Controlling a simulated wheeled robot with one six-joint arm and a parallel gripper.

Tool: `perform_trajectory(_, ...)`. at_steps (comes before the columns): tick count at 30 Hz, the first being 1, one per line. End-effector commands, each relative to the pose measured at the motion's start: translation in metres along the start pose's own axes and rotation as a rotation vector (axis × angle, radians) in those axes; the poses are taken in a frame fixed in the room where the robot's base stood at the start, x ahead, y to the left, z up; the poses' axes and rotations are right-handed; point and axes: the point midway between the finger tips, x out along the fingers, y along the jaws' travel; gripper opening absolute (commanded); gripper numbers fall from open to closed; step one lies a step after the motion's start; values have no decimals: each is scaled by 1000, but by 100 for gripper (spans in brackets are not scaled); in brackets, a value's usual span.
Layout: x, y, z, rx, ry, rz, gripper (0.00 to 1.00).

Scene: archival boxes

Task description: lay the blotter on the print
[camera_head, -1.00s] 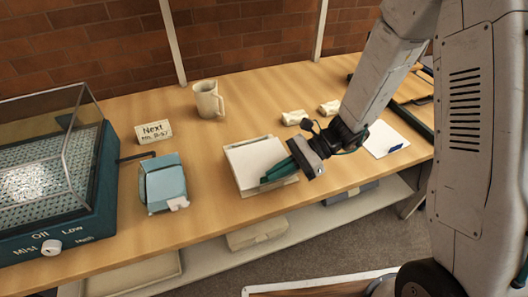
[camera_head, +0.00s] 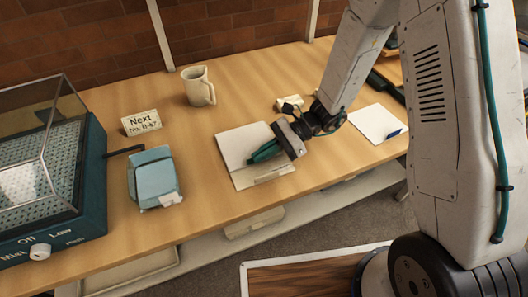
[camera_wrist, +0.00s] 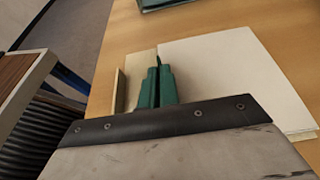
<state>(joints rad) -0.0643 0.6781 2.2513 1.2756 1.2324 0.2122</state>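A white sheet (camera_head: 241,141) lies on a cream stack or board on the bench, with a raised cream strip (camera_head: 274,174) along its front edge. A second white sheet (camera_head: 376,121) lies flat to the right, a small blue piece at its corner. I cannot tell by looks which is blotter or print. My gripper (camera_head: 254,158) has its green fingers low over the front part of the first sheet. In the wrist view the fingers (camera_wrist: 157,72) are close together at the edge of that sheet (camera_wrist: 232,72). Whether the edge is pinched between them is hidden.
A glass-lidded teal unit (camera_head: 42,185) stands at the left. A folded blue cloth-like item (camera_head: 153,178), a "Next" card (camera_head: 141,123) and a cream jug (camera_head: 198,86) are near it. A small cream block (camera_head: 289,103) lies behind my gripper.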

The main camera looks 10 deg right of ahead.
Motion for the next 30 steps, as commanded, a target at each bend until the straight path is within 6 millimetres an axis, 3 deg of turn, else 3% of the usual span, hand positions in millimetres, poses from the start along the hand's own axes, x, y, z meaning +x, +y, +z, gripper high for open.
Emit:
perform_trajectory(2,0,0,-2,1,0,0,0)
perform_trajectory(5,0,0,-3,1,0,-1,23)
perform_trajectory(6,0,0,-3,1,0,-2,25)
perform_trajectory(16,-2,0,1,0,0,-3,25)
perform_trajectory(20,-20,-1,0,1,1,-7,25)
perform_trajectory(30,-93,-1,-1,0,2,-7,25)
